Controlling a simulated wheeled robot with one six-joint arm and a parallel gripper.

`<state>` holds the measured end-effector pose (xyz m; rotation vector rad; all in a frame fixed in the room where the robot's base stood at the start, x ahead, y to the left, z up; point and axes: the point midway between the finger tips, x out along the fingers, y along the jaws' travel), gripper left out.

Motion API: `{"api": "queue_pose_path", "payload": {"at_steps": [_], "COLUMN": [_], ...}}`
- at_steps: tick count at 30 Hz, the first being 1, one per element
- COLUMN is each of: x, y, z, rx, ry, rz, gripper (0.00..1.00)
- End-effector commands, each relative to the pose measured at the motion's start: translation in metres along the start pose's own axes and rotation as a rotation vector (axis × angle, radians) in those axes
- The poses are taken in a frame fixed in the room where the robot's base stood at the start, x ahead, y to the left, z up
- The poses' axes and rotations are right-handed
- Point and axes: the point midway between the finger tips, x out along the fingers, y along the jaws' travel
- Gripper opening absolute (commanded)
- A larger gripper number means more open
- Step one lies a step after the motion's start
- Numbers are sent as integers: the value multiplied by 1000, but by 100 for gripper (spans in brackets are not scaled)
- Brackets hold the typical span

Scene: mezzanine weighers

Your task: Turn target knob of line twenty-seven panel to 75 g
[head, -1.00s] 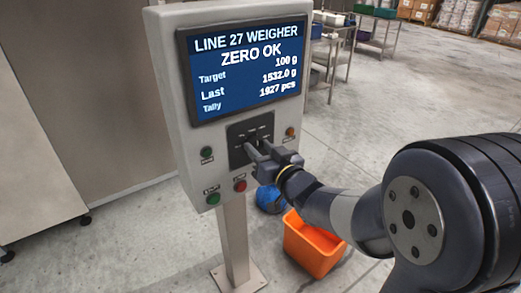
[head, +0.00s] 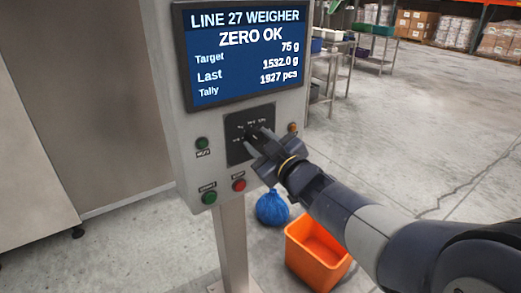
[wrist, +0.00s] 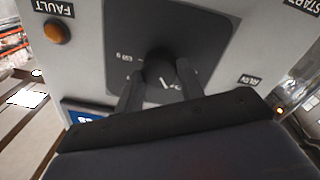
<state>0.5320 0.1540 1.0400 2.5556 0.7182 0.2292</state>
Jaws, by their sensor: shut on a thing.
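The line 27 panel (head: 212,170) stands on a post. Its screen (head: 250,52) reads "LINE 27 WEIGHER", "ZERO OK", Target 75 g, Last 1532.0 g, Tally 1927 pcs. The target knob is on a dark plate (head: 236,152) below the screen and is mostly hidden by my gripper (head: 255,134) in the head view. In the wrist view the round black knob (wrist: 159,69) sits between my two fingers, with a white pointer mark on it. My gripper (wrist: 158,88) is shut on the knob. Some scale marks around it are hidden.
Green buttons (head: 202,144) (head: 209,197), a red button (head: 239,185) and an amber fault lamp (wrist: 57,32) surround the plate. An orange bin (head: 300,262) and a blue bag (head: 272,208) are on the floor below my arm. Open floor lies to the right.

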Motion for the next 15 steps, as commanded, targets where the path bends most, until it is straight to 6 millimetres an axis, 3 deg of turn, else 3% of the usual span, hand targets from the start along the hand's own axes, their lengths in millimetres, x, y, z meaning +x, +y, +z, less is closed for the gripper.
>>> {"api": "queue_pose_path", "payload": {"at_steps": [15], "x": [0], "y": [0], "z": [0], "rx": [-85], "ry": [3], "rz": [-1], "gripper": [14]}}
